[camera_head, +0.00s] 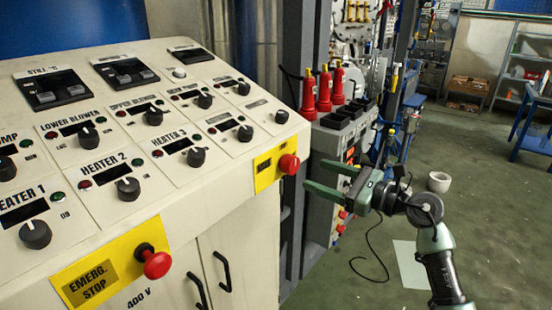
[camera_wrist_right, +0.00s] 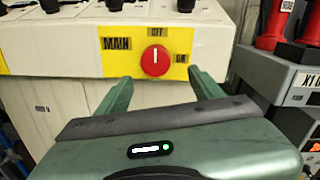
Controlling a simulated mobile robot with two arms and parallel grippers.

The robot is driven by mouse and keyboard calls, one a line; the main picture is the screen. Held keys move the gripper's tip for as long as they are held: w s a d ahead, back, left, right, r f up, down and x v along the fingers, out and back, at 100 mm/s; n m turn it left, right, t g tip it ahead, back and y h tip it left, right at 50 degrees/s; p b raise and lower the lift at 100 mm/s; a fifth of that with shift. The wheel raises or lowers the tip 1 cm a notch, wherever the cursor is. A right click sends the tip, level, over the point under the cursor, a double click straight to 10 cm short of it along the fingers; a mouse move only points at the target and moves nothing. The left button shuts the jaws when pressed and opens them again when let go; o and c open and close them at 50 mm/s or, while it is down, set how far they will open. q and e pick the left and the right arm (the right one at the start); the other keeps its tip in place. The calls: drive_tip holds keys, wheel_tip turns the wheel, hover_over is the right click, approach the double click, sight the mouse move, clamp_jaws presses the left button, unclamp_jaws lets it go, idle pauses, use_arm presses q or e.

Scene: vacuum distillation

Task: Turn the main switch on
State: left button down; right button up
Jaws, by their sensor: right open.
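The main switch (camera_head: 289,164) is a red round knob on a yellow plate at the right end of the panel's front face. In the right wrist view the knob (camera_wrist_right: 155,61) sits beside the word MAIN, with OFF above it and ON to its right. A small white mark near its top points toward OFF. My right gripper (camera_head: 314,174) is open and empty, just to the right of the knob in the head view. In the right wrist view its two green fingers (camera_wrist_right: 160,78) point at the knob, one on each side, apparently short of it. My left gripper is out of view.
A red emergency stop button (camera_head: 157,264) sits on a yellow plate at the panel's lower left. Black heater and blower knobs cover the sloped console (camera_head: 150,100). Red bottle-like things (camera_head: 308,95) stand on a grey unit close behind my right gripper. Floor at right is mostly open.

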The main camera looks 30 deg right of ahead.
sight(295, 167)
drive_tip(key=shift+w+a+r+p, duration=0.3)
drive_tip(key=shift+w+a+p, duration=0.05)
drive_tip(key=shift+w+a, duration=0.2)
drive_tip(key=shift+w+a+r+p, duration=0.25)
drive_tip(key=shift+w+a+p, duration=0.1)
drive_tip(key=shift+w+a, duration=0.2)
drive_tip(key=w, duration=0.2)
drive_tip(key=w+a+p, duration=0.1)
drive_tip(key=shift+w+f, duration=0.2)
drive_tip(key=shift+f, duration=0.15)
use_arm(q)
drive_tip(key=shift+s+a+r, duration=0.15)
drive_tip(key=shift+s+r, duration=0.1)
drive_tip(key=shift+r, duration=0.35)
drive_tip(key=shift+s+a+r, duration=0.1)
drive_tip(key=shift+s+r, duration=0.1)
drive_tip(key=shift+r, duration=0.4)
use_arm(e)
drive_tip(key=shift+w+a, duration=0.1)
drive_tip(key=shift+w, duration=0.05)
drive_tip(key=c, duration=1.4)
